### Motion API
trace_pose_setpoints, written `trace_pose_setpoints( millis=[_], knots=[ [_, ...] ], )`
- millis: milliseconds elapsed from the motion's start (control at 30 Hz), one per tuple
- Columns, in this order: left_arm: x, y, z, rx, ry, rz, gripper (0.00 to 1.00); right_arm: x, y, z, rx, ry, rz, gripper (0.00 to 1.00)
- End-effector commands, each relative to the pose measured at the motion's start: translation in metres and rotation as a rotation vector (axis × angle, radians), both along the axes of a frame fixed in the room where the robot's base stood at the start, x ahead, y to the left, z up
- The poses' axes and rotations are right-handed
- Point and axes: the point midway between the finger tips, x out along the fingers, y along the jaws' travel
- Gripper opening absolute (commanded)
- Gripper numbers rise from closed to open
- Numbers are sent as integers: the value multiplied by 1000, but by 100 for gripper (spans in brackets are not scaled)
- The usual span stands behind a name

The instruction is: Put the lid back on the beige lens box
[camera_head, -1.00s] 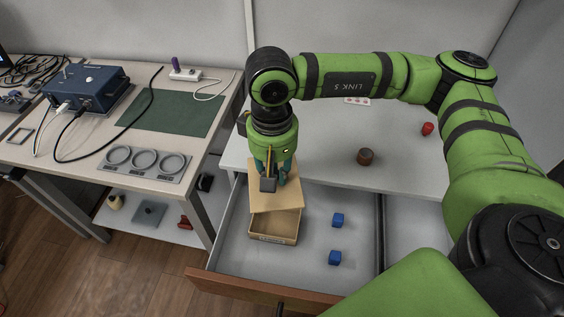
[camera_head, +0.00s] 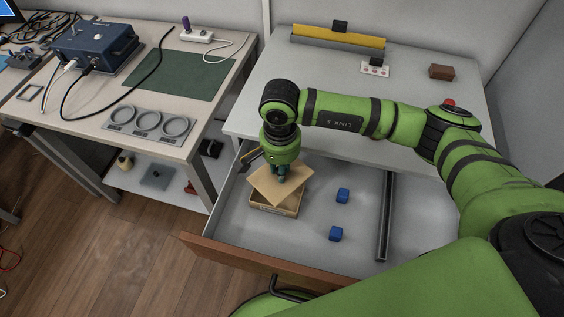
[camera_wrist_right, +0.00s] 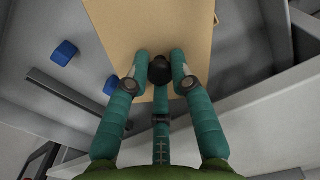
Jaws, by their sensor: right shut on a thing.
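The beige lens box (camera_head: 272,209) stands in the open drawer. Its lid (camera_head: 299,183), a flat tan board, is over the box and turned at an angle to it, with corners sticking out past the walls. I cannot tell whether the lid touches the rim. My right gripper (camera_head: 279,178) is above the lid, pointing down. In the right wrist view, its teal fingers (camera_wrist_right: 160,82) are shut around the lid's dark round knob (camera_wrist_right: 160,69), and the lid (camera_wrist_right: 180,25) fills the upper middle. The lid hides the box's inside. My left gripper is not in view.
Two blue cubes, one nearer the back (camera_head: 343,195) and one nearer the front (camera_head: 336,234), lie in the drawer (camera_head: 240,228) right of the box. A dark divider bar (camera_head: 385,225) runs farther right. The grey tabletop (camera_head: 260,105) rises behind.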

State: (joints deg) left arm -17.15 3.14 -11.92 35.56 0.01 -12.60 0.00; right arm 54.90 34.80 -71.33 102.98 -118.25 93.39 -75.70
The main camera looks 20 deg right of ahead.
Motion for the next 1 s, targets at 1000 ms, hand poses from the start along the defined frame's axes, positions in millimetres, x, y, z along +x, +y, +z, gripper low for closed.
trace_pose_setpoints(
  millis=[1000],
  knots=[
    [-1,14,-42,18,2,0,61,0,1,-62,2,-1,4,1]
  ],
)
